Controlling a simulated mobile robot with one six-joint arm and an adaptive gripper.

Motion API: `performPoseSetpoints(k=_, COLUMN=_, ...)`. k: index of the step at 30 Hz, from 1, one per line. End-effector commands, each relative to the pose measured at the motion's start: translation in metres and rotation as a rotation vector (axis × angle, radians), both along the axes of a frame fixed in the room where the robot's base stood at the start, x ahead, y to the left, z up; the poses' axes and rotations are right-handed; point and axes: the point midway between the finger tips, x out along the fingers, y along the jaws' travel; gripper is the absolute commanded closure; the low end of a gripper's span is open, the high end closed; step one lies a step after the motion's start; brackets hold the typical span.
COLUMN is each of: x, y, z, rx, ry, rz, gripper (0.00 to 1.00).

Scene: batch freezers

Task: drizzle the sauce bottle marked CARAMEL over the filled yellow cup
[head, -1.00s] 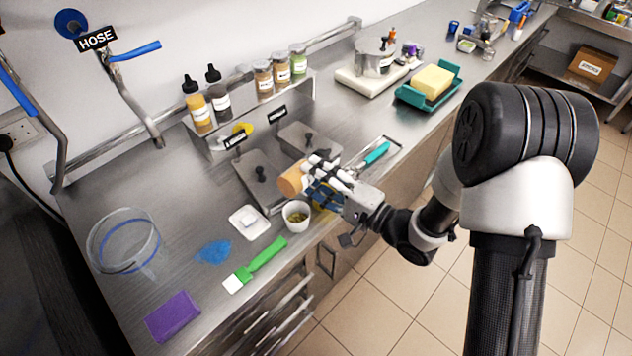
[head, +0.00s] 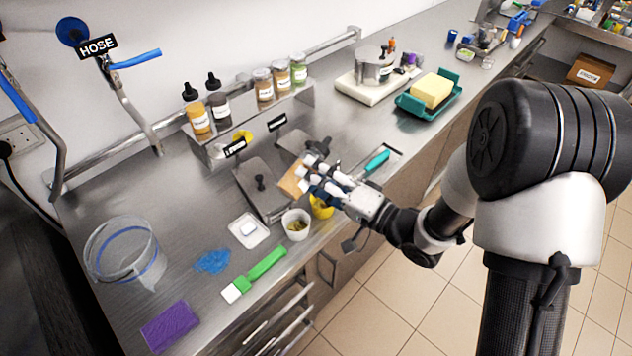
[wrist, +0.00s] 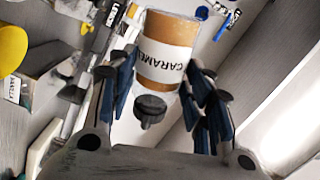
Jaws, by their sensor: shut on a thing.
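The CARAMEL sauce bottle (wrist: 165,52) has orange-brown contents, a white label and a black cap that points back toward my palm in the wrist view. My gripper (wrist: 160,85) is shut on it, with blue-padded fingers on both sides. In the head view the bottle (head: 292,181) shows tilted, its far end sticking out to the left of my gripper (head: 315,177). The yellow cup (head: 321,208) stands just below my gripper, partly covered by the fingers. Its contents are hidden, and I see no sauce stream.
A white cup (head: 296,224) with greenish pieces stands close left of the yellow cup. Lidded metal wells (head: 262,188) lie behind. A tray with a teal-handled tool (head: 377,161) is to the right. A green brush (head: 255,273) and white dish (head: 248,231) lie at the left.

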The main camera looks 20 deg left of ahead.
Motion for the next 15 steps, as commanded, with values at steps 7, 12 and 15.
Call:
performPoseSetpoints(k=7, x=0.0002, y=0.0000, z=0.0098, rx=-0.032, ry=-0.120, rz=-0.001, gripper=0.82)
performPoseSetpoints(k=12, x=0.0001, y=0.0000, z=0.0103, rx=-0.034, ry=-0.128, rz=-0.001, gripper=0.82)
performPoseSetpoints(k=15, x=0.0001, y=0.0001, z=0.0104, rx=-0.034, ry=-0.128, rz=-0.001, gripper=0.82)
